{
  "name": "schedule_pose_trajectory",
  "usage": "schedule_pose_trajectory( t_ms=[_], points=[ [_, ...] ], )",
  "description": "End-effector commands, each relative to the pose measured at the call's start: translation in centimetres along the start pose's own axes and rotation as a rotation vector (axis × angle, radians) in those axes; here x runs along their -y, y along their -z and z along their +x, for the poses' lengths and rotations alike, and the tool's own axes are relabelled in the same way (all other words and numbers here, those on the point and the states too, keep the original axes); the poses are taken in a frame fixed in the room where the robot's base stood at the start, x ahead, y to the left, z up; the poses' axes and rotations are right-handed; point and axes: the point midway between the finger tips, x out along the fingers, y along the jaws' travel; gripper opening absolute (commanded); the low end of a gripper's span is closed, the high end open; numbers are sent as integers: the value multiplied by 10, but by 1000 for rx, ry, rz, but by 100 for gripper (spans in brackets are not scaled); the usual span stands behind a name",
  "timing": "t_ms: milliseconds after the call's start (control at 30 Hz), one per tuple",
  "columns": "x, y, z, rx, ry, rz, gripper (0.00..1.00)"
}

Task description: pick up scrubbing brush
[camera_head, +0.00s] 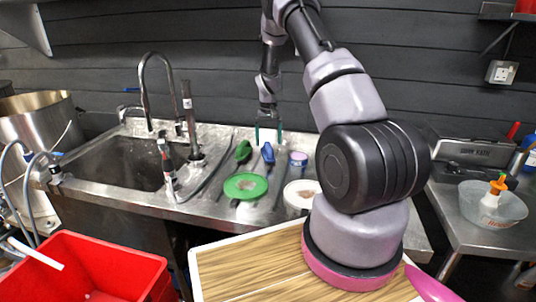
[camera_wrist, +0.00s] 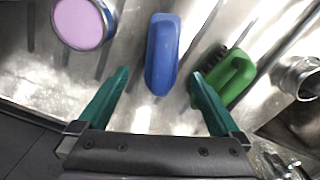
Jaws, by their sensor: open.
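Two handled brush-like items lie on the steel sink top. The green scrubbing brush (camera_head: 243,151) shows dark bristles in the wrist view (camera_wrist: 234,80). A blue rounded item (camera_head: 268,153) lies to its right in the head view; in the wrist view (camera_wrist: 162,55) its underside is hidden, so I cannot tell if it has bristles. My gripper (camera_head: 268,137) is open and empty, pointing down at the back of the counter. In the wrist view its teal fingers (camera_wrist: 160,76) frame the near end of the blue item, with the green brush just outside the right finger.
A pink-lidded tub (camera_head: 298,158) stands right of the blue item. A green round dish (camera_head: 245,186) and a white round dish (camera_head: 301,193) lie nearer. The sink basin and tall faucet (camera_head: 146,85) are left. A red bin (camera_head: 105,265) stands in front.

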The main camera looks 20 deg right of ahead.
Motion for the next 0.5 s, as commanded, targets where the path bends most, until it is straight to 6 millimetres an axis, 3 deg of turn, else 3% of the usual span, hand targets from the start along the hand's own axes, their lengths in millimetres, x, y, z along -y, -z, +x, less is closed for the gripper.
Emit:
schedule_pose_trajectory(
  t_ms=[267,500],
  points=[
    [1,-1,20,0,0,0,100],
    [3,-3,54,2,0,0,100]
  ],
)
